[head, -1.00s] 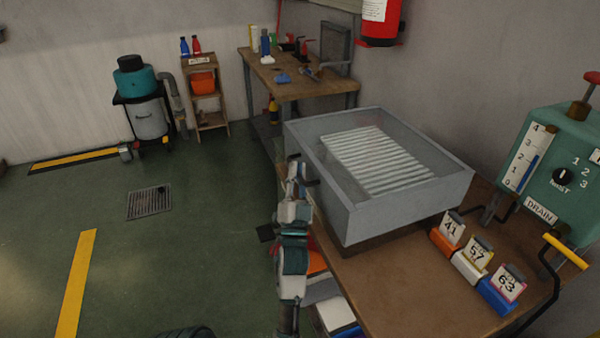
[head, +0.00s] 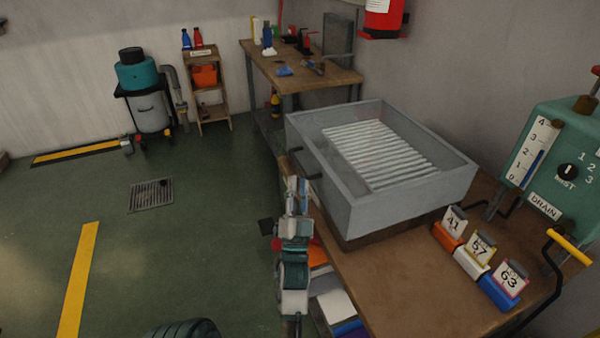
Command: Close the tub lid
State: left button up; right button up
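The tub (head: 390,212) is a grey open-topped box on the brown bench, with a pale ribbed board (head: 375,152) inside. I see no lid lying across its top; I cannot tell which part is the lid. A black handle (head: 308,168) sticks out from the tub's left side. My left gripper (head: 293,186) is just below and left of this handle, beside the bench edge, and looks apart from it. It is small and seen from behind, so its fingers cannot be made out. My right gripper is not in view.
Number cards in orange, white and blue holders (head: 498,290) stand on the bench (head: 400,270) right of the tub. A green drain box (head: 555,160) with a yellow-handled crank (head: 568,246) is at the right. Open floor lies to the left.

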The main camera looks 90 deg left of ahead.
pick_arm(q)
jog(key=v, duration=0.2)
jog(key=shift+d+f, duration=0.2)
jog(key=shift+f, duration=0.05)
dwell(0.3)
